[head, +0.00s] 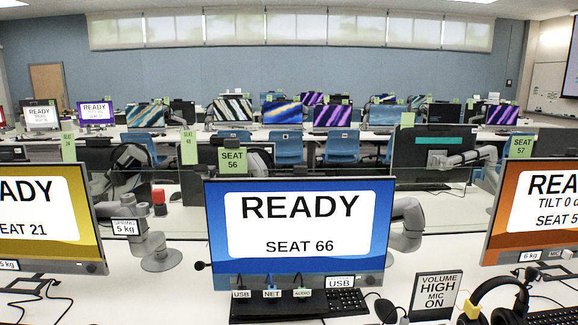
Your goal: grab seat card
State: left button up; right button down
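Several green seat cards stand on top of monitors beyond the front desk. The card reading SEAT 56 (233,160) is near the middle, on a monitor behind the SEAT 66 screen (300,225). The card reading SEAT 57 (521,146) is at the right. Two narrower green cards stand at the left: one (189,146) seems to read 48, the other (68,147) is too small to read surely. No green card shows on the SEAT 66 monitor. Neither of my grippers is in view.
Monitors at left (45,215) and right (535,210) flank the SEAT 66 screen. A grey monitor arm (153,245) stands at left.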

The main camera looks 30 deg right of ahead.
aim_at(232, 158)
jog(key=z, duration=0.75)
